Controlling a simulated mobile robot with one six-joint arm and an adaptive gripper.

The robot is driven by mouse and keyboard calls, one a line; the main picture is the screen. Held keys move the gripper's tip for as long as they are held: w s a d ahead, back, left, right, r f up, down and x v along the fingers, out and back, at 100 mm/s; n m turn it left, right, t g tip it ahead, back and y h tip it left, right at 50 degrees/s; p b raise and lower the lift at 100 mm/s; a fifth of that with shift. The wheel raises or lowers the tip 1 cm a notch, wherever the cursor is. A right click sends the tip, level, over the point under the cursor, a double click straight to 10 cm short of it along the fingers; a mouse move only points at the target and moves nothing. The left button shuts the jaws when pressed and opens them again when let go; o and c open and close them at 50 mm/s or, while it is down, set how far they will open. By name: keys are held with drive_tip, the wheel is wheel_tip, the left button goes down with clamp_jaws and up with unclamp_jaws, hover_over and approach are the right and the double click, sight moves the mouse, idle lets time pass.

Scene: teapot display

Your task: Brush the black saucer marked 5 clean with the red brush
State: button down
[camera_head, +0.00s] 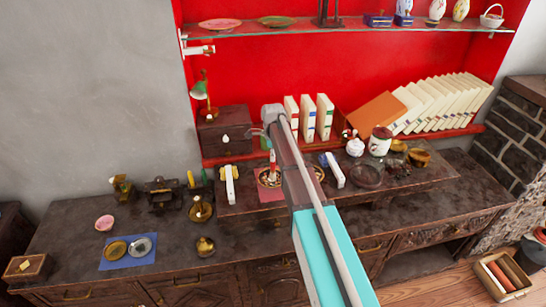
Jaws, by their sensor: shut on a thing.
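My gripper (268,143) is small in the head view, and my arm partly covers it. It is shut on what looks like the red brush (273,161), which points down. Below it a dark saucer with a brownish, patterned surface (262,182) sits on a reddish mat (272,196) on the raised part of the counter. The brush tip is over or on this saucer; I cannot tell if it touches. No number 5 is readable. Another dark round dish (318,173) shows partly behind my arm to the right.
White upright blocks (230,186) and (335,170) flank the mat. A glass dish (368,176), a white pot (355,147) and a lidded jar (380,141) stand right. Books (325,117) stand behind. A blue mat (128,262) with two round dishes lies lower left.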

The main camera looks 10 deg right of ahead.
drive_tip(key=shift+w, duration=0.25)
drive_tip(key=shift+a, duration=0.1)
drive_tip(key=shift+a, duration=0.55)
drive_tip(key=shift+s, duration=0.1)
drive_tip(key=shift+s, duration=0.55)
drive_tip(key=shift+d, duration=0.15)
